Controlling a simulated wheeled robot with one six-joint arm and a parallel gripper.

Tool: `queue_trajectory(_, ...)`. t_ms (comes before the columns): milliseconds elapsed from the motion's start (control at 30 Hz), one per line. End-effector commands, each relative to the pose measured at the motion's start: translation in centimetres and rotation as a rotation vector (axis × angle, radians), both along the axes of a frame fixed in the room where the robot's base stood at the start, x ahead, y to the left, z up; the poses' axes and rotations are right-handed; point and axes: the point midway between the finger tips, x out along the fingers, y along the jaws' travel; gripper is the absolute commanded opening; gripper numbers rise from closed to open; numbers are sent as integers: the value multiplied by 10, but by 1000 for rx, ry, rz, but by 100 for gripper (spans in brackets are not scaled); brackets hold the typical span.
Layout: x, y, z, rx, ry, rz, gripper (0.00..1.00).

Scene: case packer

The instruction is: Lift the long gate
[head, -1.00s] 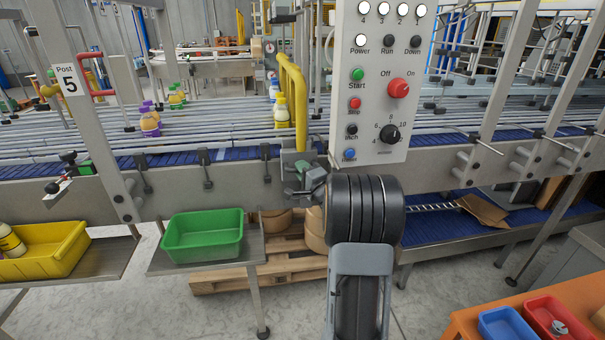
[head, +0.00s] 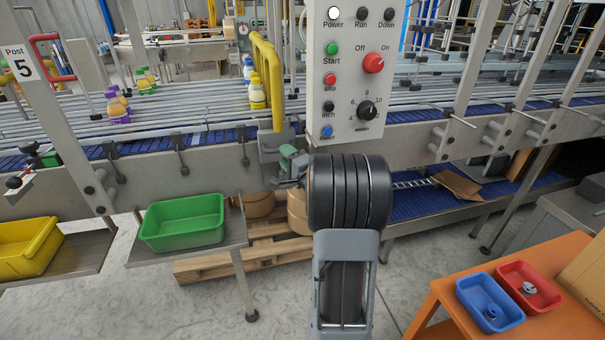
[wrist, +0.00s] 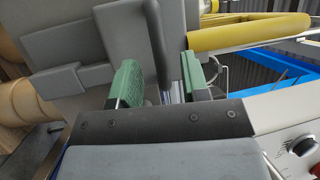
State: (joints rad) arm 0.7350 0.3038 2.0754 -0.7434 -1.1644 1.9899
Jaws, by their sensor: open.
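The yellow tubular gate (head: 266,85) stands at the conveyor's edge, left of the control panel; I take it for the long gate. Its yellow tube (wrist: 250,33) crosses the upper right of the wrist view. My gripper (head: 287,157) is low, beside the grey bracket (head: 268,147) below the gate. In the wrist view my gripper (wrist: 160,80) is open. A dark grey bar (wrist: 155,40) comes down between its green fingers, with a gap visible on both sides. The bar's lower end is hidden by my gripper body.
The control panel (head: 345,75) hangs just right of the gripper. Small bottles (head: 117,105) stand on the conveyor (head: 200,120). A green bin (head: 183,222) and a yellow bin (head: 28,248) are at left. An orange table (head: 450,300) with blue and red trays is at lower right.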

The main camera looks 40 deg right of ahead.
Motion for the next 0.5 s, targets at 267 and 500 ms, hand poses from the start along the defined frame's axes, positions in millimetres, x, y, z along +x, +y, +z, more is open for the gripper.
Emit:
queue_trajectory(267, -57, 2, -12, 0, 0, -3, 42)
queue_trajectory(500, -89, 4, -17, -2, -1, -2, 42)
